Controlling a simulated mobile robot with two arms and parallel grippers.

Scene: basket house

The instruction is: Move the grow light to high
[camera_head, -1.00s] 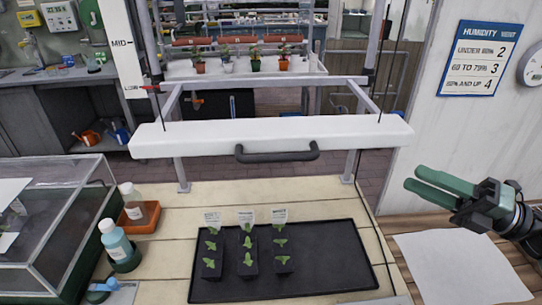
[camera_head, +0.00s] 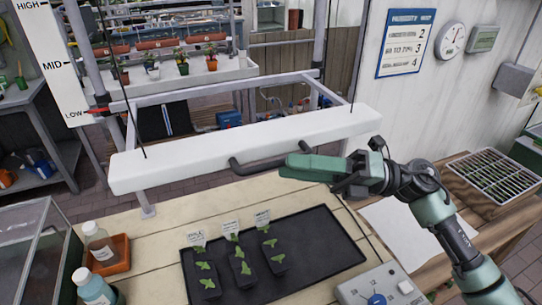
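The grow light (camera_head: 190,152) is a long white bar hanging on cords from a frame over the workbench. Its dark handle (camera_head: 258,166) is on the front edge. The height scale (camera_head: 52,60) at the left reads HIGH, MID and LOW, and a red pointer (camera_head: 97,111) sits by LOW. My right gripper (camera_head: 290,168) has its green fingers at the right part of the handle, overlapping it in the picture. Whether they are around it or only in front, and how far apart they are, I cannot tell. My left gripper is not in view.
Below the light, a black tray (camera_head: 325,262) holds small seedlings with labels. Bottles (camera_head: 98,243) and a glass case (camera_head: 30,240) stand at the left. A grey control box (camera_head: 372,290) is at the front right. A humidity sign (camera_head: 405,42) hangs on the wall.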

